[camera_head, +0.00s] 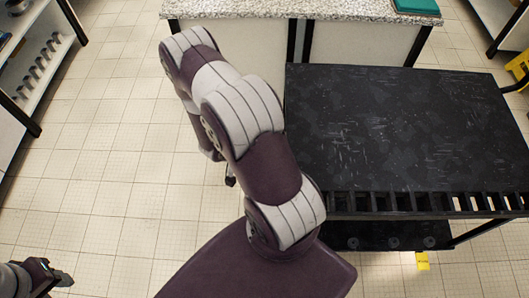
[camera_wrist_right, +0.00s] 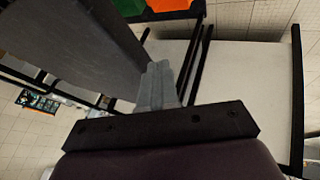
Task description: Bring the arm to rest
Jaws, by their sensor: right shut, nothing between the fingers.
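My right arm rises from the bottom centre of the head view and bends away toward the upper left, beside the left edge of a black cart (camera_head: 400,125). Its hand is mostly hidden behind the arm's own links. In the right wrist view my right gripper (camera_wrist_right: 158,84) has its two grey fingers together, with nothing visible between them. It appears to be in the air, clear of surfaces. Part of my left gripper (camera_head: 62,279) shows in the bottom left corner of the head view. It is cut off and too small to tell open from shut.
The cart's dark top is bare, and a yellow tag (camera_head: 422,261) hangs near its lower shelf. A speckled counter (camera_head: 300,10) stands behind, with a green item (camera_head: 416,7) on it. A shelf (camera_head: 45,65) stands at far left. Tiled floor (camera_head: 100,170) between is clear.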

